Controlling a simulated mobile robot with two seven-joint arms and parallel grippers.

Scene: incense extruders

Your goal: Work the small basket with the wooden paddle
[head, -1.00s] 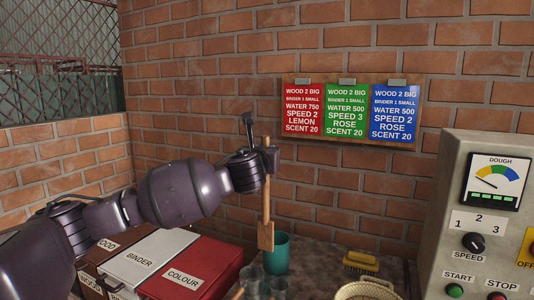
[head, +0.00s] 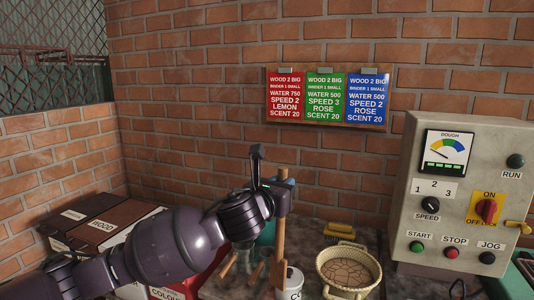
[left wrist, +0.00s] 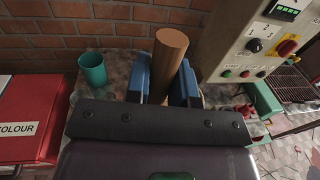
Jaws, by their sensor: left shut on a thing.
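My left gripper (head: 281,192) is shut on the wooden paddle (head: 279,238), which hangs upright with its shaft pointing down. In the left wrist view the blue fingers clasp the round wooden handle (left wrist: 167,60). The paddle's lower end is hard to make out among the things on the bench. The small basket (head: 324,266), pale and woven with two handles, stands on the bench to the right of the paddle, apart from it. A brown, cracked-looking mass (head: 350,269) lies in it. My right gripper is out of view.
A teal cup (left wrist: 92,68) stands behind the paddle. A yellow brush (head: 339,231) lies behind the basket. A white pot (head: 290,281) and clear glasses stand near the paddle. Labelled boxes (head: 105,226) are at left, and a control panel (head: 436,150) rises at right.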

